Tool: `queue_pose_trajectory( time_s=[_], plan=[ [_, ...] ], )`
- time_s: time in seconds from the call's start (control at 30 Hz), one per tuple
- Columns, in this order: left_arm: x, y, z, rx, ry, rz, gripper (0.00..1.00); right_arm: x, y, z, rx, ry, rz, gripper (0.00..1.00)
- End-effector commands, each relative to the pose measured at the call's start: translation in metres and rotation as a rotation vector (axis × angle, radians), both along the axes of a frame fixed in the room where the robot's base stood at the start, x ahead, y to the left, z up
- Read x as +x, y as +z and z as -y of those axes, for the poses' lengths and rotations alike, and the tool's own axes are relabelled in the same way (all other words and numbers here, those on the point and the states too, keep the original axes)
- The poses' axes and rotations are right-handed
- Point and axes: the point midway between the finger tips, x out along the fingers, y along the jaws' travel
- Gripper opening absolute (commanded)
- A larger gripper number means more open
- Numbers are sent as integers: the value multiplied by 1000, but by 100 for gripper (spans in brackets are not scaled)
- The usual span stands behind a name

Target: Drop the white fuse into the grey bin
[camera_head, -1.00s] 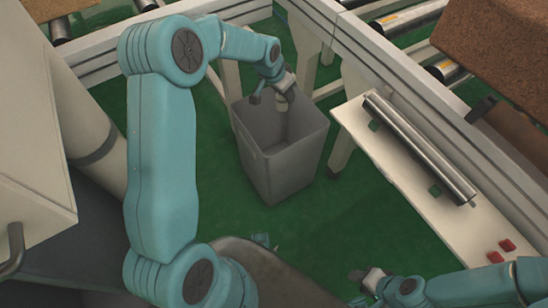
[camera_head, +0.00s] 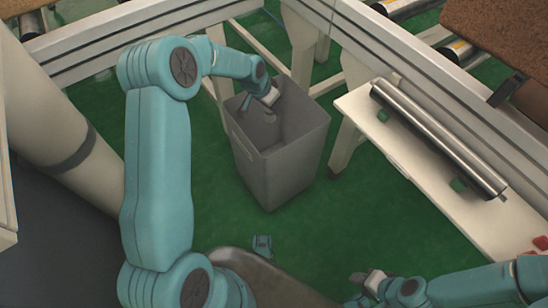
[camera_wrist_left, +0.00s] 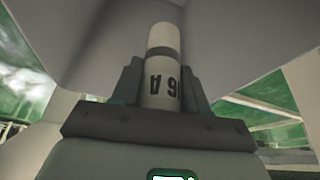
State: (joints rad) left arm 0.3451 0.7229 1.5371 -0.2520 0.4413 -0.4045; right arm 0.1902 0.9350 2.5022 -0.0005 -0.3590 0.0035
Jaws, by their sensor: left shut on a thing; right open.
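The grey bin (camera_head: 290,165) stands open on the green floor in the middle of the head view. My left gripper (camera_head: 268,104) reaches down into the bin's mouth from above. In the left wrist view my left gripper (camera_wrist_left: 160,98) is shut on the white fuse (camera_wrist_left: 165,62), a white cylinder with a dark band and the marking "16 A". Grey bin walls surround the fuse in that view. In the head view the fuse is hard to make out. My right gripper (camera_head: 365,285) is open and empty, low at the bottom of the head view, away from the bin.
A white shelf (camera_head: 430,185) with a metal roller (camera_head: 435,138) lies right of the bin. A red piece (camera_head: 540,243) sits at its front end. White conveyor frames (camera_head: 130,38) run behind the bin. A brown block (camera_head: 505,35) is at the top right.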

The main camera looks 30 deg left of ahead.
Motion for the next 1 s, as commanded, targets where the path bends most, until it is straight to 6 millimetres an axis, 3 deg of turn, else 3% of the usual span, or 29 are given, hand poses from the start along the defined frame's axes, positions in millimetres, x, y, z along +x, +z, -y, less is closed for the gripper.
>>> queue_pose_trajectory(
  time_s=[0.17,0.2,0.3,0.67,0.77,1.0],
  plan=[
    [0,1,-2,1,0,1,9,0,1,0,0,0,1,43],
    [1,1,-2,1,0,1,47,0,1,0,0,0,1,43],
    [1,1,-3,0,1,1,73,0,1,0,0,0,0,43],
    [-2,8,-3,0,1,1,73,0,4,0,0,2,0,43],
    [-7,24,-5,0,1,2,73,-1,10,-1,1,6,-3,43],
    [-31,84,-9,0,3,3,73,-5,30,-5,4,23,-9,43]
  ],
)
